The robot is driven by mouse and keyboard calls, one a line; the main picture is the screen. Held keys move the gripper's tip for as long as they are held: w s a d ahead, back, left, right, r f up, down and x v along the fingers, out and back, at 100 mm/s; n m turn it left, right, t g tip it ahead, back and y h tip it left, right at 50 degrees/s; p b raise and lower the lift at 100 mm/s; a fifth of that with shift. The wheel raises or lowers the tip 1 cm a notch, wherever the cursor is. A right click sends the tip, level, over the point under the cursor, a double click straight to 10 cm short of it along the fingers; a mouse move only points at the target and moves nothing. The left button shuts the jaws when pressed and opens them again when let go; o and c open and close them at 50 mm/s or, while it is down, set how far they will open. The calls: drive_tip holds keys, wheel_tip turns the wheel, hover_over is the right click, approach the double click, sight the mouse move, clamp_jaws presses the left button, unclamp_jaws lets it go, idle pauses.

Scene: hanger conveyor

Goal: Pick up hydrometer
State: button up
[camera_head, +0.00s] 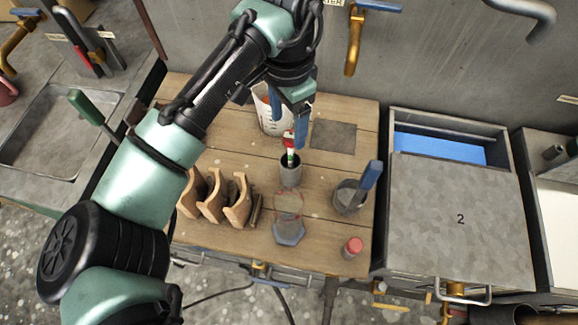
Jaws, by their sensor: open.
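The hydrometer (290,150), a thin stick with red, white and green bands, stands upright in a small grey cylinder (290,174) on the wooden table. My gripper (289,128) hangs over it with its blue fingers pointing down. The fingers are open, and the top of the hydrometer is between or just behind them. I cannot tell whether they touch it. The lower part of the hydrometer is hidden inside the cylinder.
A white measuring jug (265,112) stands close behind my gripper. Curved wooden pieces (212,199) are left of the cylinder. A grey pot (349,197) with a blue handle is on its right. A blue-grey hexagonal piece (289,232) and a red-capped item (352,248) are in front.

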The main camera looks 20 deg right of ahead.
sight(289, 138)
drive_tip(key=f, duration=0.3)
drive_tip(key=shift+w, duration=0.2)
drive_tip(key=shift+s+d+f+p, duration=0.15)
drive_tip(key=shift+f+p, duration=0.3)
drive_tip(key=shift+f, duration=0.35)
drive_tip(key=f, duration=0.2)
drive_tip(key=f+p, duration=0.1)
drive_tip(key=f, duration=0.1)
drive_tip(key=shift+w+d+f, duration=0.1)
drive_tip(key=shift+w+d, duration=0.1)
drive_tip(key=shift+d, duration=0.05)
drive_tip(key=c, duration=1)
